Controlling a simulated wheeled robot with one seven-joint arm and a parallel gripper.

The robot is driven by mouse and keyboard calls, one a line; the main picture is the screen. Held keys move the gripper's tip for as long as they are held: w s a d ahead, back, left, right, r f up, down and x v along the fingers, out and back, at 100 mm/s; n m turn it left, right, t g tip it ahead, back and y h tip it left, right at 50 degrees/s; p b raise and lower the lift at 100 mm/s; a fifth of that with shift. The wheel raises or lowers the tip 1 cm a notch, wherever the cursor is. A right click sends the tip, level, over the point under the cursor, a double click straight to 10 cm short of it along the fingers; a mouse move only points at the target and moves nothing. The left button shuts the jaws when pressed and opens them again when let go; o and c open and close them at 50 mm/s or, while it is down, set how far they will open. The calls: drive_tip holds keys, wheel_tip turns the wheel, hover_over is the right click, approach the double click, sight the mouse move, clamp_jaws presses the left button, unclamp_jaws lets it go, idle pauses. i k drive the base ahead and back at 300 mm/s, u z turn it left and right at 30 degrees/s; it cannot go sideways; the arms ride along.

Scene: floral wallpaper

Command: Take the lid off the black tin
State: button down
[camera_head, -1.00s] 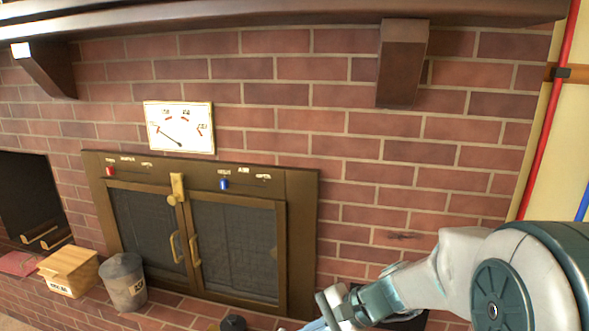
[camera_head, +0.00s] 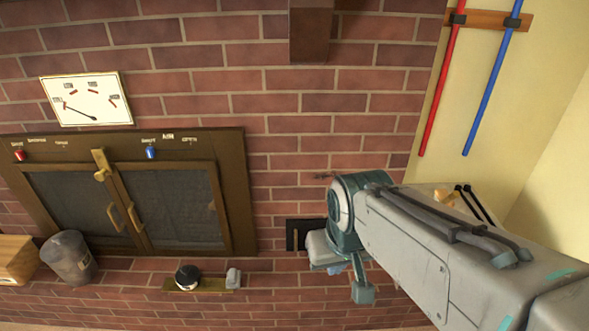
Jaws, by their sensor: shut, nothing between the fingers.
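A small round black object (camera_head: 187,277), which looks like the black tin, sits on a brass-coloured strip on the brick hearth, in front of the fireplace doors. It has a pale patch on its side; I cannot make out the edge of its lid. My gripper (camera_head: 335,267) is at the end of my arm, to the right of the tin and apart from it. It is shut and empty, with its fingers small and partly hidden by my wrist.
A small grey block (camera_head: 233,278) stands at the strip's right end. A grey bucket (camera_head: 70,258) and a wooden box (camera_head: 15,260) stand to the left. Fireplace doors (camera_head: 125,205) are behind. A dark slot (camera_head: 300,235) is in the wall behind my wrist. The hearth front is clear.

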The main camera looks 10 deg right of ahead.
sight(187, 275)
drive_tip(key=u, duration=2.1)
drive_tip(key=i, duration=1.95)
drive_tip(key=z, duration=1.9)
